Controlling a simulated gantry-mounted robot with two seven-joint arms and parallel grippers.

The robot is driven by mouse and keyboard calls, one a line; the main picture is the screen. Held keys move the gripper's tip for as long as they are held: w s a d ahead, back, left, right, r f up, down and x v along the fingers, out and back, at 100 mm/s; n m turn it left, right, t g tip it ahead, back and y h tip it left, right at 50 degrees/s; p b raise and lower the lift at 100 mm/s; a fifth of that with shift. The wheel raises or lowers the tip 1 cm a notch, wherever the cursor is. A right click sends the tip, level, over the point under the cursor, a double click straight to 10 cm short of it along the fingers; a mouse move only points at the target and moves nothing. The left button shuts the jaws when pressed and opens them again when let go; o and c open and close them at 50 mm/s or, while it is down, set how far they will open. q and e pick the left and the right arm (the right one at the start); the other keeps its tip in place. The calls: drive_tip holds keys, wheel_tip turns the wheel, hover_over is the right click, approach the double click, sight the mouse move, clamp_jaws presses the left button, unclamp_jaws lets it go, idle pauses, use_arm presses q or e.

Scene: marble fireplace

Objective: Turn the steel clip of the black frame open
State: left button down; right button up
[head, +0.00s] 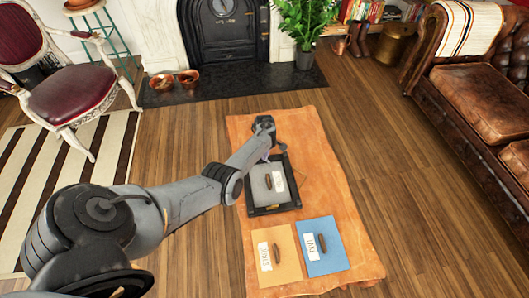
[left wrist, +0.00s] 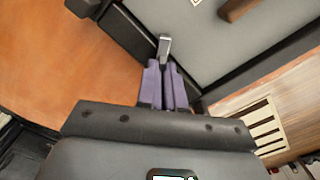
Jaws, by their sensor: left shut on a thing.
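The black frame (head: 296,203) lies on an orange cloth, its grey back panel (head: 261,190) facing up. In the left wrist view the frame's dark edge (left wrist: 120,28) and grey panel (left wrist: 215,45) fill the top. The steel clip (left wrist: 164,46) stands out small and bright by the panel's border. My left gripper (left wrist: 165,70), with purple fingers, is shut on the clip's near end. In the head view the left gripper (head: 267,157) is at the frame's far edge, and its wrist hides the clip. My right gripper is in neither view.
A yellow-orange card (head: 280,274) and a blue card (head: 329,262) lie on the orange cloth (head: 356,240) in front of the frame, each with a label and a brown piece. A leather sofa (head: 470,90) stands at right, a chair (head: 68,92) at left. Cloth right of the frame is clear.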

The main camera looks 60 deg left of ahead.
use_arm(q)
drive_tip(key=n, duration=0.4)
drive_tip(key=shift+n, duration=0.3)
drive_tip(key=n+b, duration=0.1)
drive_tip(key=n, duration=0.3)
drive_tip(key=shift+f, duration=0.1)
drive_tip(key=shift+n+b, duration=0.5)
drive_tip(key=shift+n, duration=0.4)
drive_tip(key=c, duration=1.3)
unclamp_jaws()
drive_tip(key=shift+o, duration=0.2)
drive_tip(key=shift+r, duration=0.2)
